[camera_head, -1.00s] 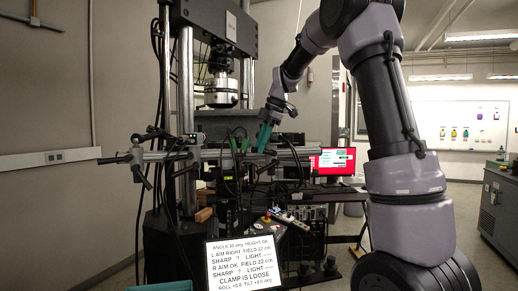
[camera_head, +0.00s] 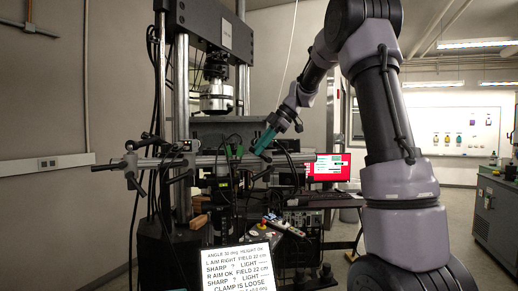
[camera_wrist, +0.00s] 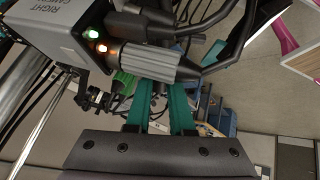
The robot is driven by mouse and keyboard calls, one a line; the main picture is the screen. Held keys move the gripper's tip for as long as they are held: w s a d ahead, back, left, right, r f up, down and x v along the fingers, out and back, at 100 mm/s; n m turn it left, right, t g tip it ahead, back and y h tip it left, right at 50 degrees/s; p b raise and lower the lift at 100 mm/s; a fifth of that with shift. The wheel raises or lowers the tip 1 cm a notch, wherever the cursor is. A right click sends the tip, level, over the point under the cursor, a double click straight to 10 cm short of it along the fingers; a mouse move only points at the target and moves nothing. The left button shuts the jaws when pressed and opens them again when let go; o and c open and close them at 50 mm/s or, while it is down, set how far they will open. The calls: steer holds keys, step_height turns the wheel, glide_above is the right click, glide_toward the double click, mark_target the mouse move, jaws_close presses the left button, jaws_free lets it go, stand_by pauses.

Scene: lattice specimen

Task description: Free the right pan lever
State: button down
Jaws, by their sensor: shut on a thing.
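My gripper (camera_head: 260,150) reaches down to the horizontal bar (camera_head: 225,160) of the test frame. In the wrist view its two teal fingers (camera_wrist: 163,100) point under the grey right camera (camera_wrist: 60,28), beside its ribbed barrel (camera_wrist: 146,60). The fingers are shut on a thin dark piece, which seems to be the right pan lever; it is mostly hidden between them. A green part (camera_wrist: 123,84) lies just left of the fingers. A text screen (camera_head: 238,270) in the head view reads R AIM OK, L AIM RIGHT and CLAMP IS LOOSE.
Black cables (camera_wrist: 215,45) run close around the camera and fingers. Steel columns (camera_head: 181,90) and a load cell (camera_head: 216,98) stand behind the bar to the left. A red monitor (camera_head: 328,167) stands to the right. Open floor shows at the far right.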

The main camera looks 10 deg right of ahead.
steer(key=y, duration=0.1)
steer(key=d+y, duration=0.1)
steer(key=shift+d+r+y, duration=0.15)
steer(key=shift+r+y, duration=0.25)
steer(key=c, duration=0.7)
jaws_free()
steer(key=shift+v, duration=3)
steer(key=v, duration=1)
steer(key=shift+d+r, duration=0.25)
steer(key=shift+d, duration=0.05)
